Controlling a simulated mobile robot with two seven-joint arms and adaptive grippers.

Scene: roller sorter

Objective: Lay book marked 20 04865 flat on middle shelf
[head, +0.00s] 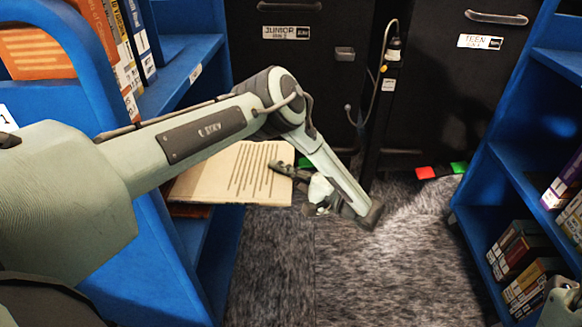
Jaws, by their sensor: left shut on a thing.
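My left gripper (287,170) is shut on the right edge of a tan book (225,172), which has dark lines of print on its upper face. The book is held about flat, and its left part reaches in at the blue shelf cart (222,265) on the left, over a lower shelf level. My forearm hides part of its far side. I cannot read a 20 04865 mark on it, and cannot tell if it touches the shelf. My right gripper is not in view; only a pale piece of my right arm shows at the lower right corner.
Upright books (125,45) stand on the left cart's top shelf. A second blue cart (510,190) on the right holds several books (525,255). Dark cabinets (300,85) labelled JUNIOR and TEEN stand behind. The carpet (330,270) between the carts is clear.

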